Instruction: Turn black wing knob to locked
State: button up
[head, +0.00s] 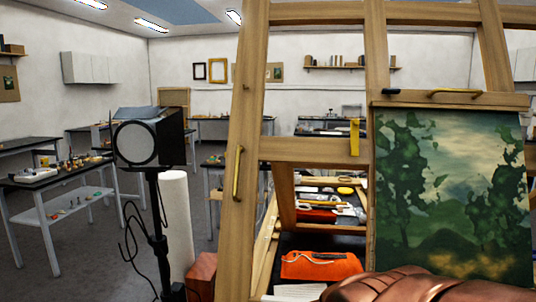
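A small black piece (391,91) sits on the wooden crossbar of the easel, just above the top left corner of the painting. It may be the black wing knob, but it is too small to make out wings or any locked mark. A brass bar handle (455,93) lies on the same crossbar to its right. The easel's wooden frame (247,120) fills the right half of the head view. My gripper's fingers are not seen. A copper-coloured rounded surface at the bottom right, possibly part of my arm, covers the painting's lower edge.
A green landscape painting (452,190) rests on the easel. A yellow upright piece (354,137) and a brass handle (237,172) are on the frame. A black studio lamp (148,140) stands left.

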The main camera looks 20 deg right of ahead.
aim_at(389, 92)
jog(key=z, duration=1.65)
